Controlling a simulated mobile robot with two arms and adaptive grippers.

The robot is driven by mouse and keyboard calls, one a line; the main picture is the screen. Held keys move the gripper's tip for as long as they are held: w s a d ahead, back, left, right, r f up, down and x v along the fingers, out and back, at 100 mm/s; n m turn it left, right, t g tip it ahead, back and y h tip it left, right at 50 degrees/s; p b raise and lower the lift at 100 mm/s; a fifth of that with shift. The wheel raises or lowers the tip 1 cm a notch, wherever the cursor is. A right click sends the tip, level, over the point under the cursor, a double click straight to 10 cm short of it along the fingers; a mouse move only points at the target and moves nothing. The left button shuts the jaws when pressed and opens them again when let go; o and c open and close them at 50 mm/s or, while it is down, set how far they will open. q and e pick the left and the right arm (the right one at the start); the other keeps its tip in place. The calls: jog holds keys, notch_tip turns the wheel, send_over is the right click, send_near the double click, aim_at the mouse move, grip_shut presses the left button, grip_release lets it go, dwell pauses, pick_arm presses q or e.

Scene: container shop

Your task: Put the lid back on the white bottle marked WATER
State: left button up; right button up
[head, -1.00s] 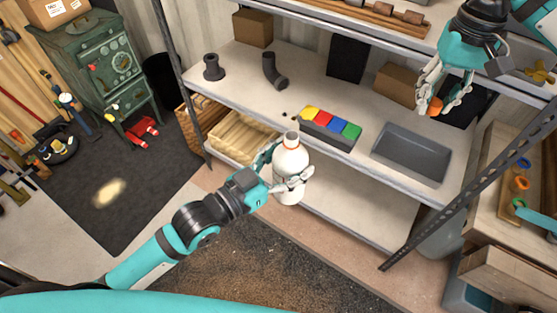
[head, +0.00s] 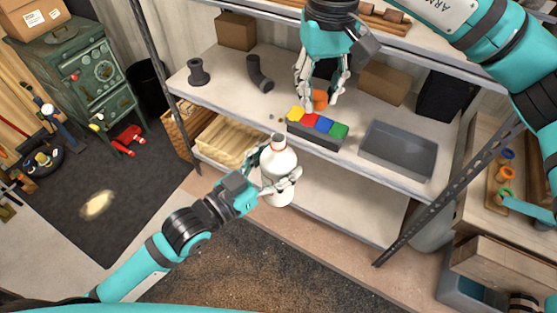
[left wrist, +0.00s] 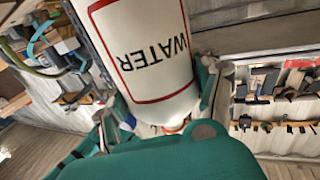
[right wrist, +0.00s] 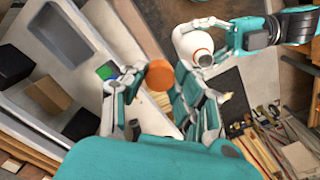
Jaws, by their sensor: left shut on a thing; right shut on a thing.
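The white bottle (head: 276,187) is upright in my left gripper (head: 272,172), in front of the shelf's edge. Its open neck faces up, with an orange ring around it. The left wrist view shows the red-framed word WATER on the bottle (left wrist: 150,50). My right gripper (head: 321,99) is shut on the orange lid (head: 319,98) and holds it above the shelf, beyond the bottle and a little to its right. The lid (right wrist: 160,75) also shows between the fingers in the right wrist view, apart from the bottle's neck (right wrist: 202,58).
A holder with yellow, red, blue and green blocks (head: 318,130) lies on the shelf near the bottle. A grey tray (head: 398,150) is to its right. Dark pipe pieces (head: 259,73) stand at the left. A shelf post (head: 440,200) rises at the right.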

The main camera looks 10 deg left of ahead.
jog(key=n, duration=0.1)
send_over(278, 170)
jog(key=w, duration=0.3)
jog(key=shift+a+r, duration=0.1)
jog(key=shift+r, duration=0.15)
jog(key=shift+f, duration=0.15)
jog(key=shift+f, duration=1.9)
jog(key=shift+f, duration=0.85)
jog(key=shift+f, duration=0.55)
